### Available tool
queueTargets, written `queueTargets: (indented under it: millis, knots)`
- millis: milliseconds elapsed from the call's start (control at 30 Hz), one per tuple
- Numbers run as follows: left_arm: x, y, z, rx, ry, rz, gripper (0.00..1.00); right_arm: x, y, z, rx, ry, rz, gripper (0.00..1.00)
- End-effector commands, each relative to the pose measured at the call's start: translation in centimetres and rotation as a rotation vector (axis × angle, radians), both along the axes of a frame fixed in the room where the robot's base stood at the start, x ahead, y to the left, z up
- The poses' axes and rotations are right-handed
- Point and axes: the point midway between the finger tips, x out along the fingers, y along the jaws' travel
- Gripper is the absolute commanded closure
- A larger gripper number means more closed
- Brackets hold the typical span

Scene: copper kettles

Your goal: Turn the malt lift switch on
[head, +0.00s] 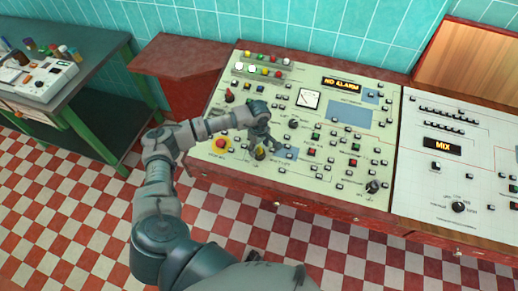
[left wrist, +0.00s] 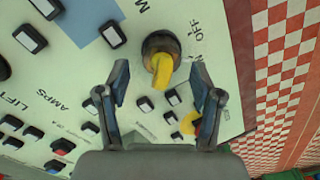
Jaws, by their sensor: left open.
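The malt lift switch is a dark round rotary knob with a yellow handle (head: 260,154), low on the pale control panel (head: 226,172). In the left wrist view the yellow handle (left wrist: 162,68) shows large, with an "OFF" label to its right. I cannot tell which setting it points at. My left gripper (head: 263,138) is over the panel, just above the switch. In the left wrist view my open left gripper (left wrist: 159,72) has its fingers on either side of the handle, with nothing held. Whether they touch it is unclear. My right gripper is not in view.
A red and yellow stop button (head: 221,144) is left of the switch. Several small buttons and a gauge (head: 309,98) cover the panel. A white panel (head: 441,181) adjoins on the right, and a green table (head: 97,72) stands left. The checkered floor is open in front.

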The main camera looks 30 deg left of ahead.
Motion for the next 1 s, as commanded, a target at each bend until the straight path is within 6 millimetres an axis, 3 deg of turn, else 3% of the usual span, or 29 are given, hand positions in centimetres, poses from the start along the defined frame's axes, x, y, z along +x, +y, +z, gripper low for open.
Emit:
queueTargets:
  millis: [200,433,600,1000]
  knots:
    - [0.2,0.1,5.1,-0.001,-0.006,0.001,0.34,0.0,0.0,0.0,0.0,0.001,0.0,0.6]
    - [0.2,0.2,9.1,0.0,-0.004,0.001,0.34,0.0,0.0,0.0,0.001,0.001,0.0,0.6]
    - [0.2,0.2,10.1,-0.001,-0.002,0.001,0.34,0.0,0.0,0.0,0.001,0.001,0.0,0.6]
    - [0.2,0.2,10.2,-0.001,-0.002,0.001,0.34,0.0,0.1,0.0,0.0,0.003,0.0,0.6]
